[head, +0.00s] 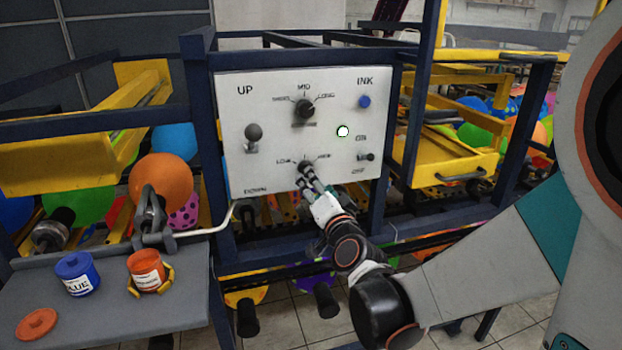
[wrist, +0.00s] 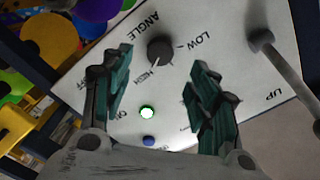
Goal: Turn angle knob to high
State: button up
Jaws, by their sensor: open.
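The angle knob (wrist: 160,48) is a dark round knob on a white panel. In the wrist view it lies ahead, between the tips of my open gripper (wrist: 162,58), with a visible gap on either side. Its labels appear upside down: ANGLE beside it, LOW to the right, HIGH below. A white mark shows on the HIGH side, but I cannot tell if it is the pointer. In the head view my gripper (head: 308,178) is at the lower middle of the control panel (head: 282,140), partly hiding the angle knob (head: 304,166). I see no clear contact.
A SHORT-MID-LONG knob (head: 304,108) sits above. An up-down lever (head: 253,132) is at left; a blue INK button (head: 364,101), lit green light (head: 342,131) and on-off switch (head: 366,156) are at right. Blue (head: 77,273) and orange (head: 146,269) jars stand on the left shelf.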

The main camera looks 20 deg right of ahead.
jog(key=shift+s, duration=2.65)
